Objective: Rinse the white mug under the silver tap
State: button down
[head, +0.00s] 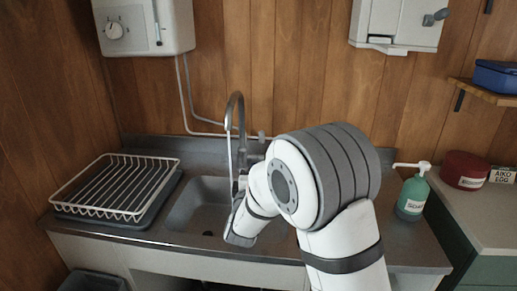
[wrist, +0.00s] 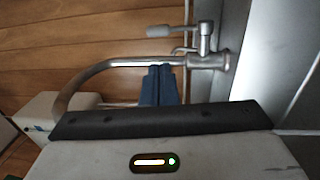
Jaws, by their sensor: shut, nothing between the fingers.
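The silver tap (head: 237,115) rises in an arch behind the sink. In the wrist view the tap (wrist: 140,62) lies sideways, its lever (wrist: 165,31) on the upper side. A thin pale line (head: 230,155) hangs from the spout and looks like running water. My gripper (wrist: 160,68) is shut and empty, with its dark blue fingertips overlapping the tap's neck in the wrist view. I cannot tell whether they touch it. In the head view my arm hides part of the sink and the tap's base. No white mug shows in either view.
The grey sink basin (head: 190,213) lies left of my arm. An empty white dish rack (head: 115,185) stands on the left of the counter. A green soap bottle (head: 412,195) and dark red tin (head: 464,170) are at right. A white heater (head: 145,25) hangs above.

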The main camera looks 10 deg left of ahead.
aim_at(262, 139)
jog(key=w, duration=0.4)
jog(key=w+r+p, duration=0.1)
jog(key=w, duration=0.4)
jog(key=w+r, duration=0.1)
jog(key=w, duration=0.3)
jog(key=shift+w+d+p, duration=0.3)
jog(key=shift+d, duration=0.1)
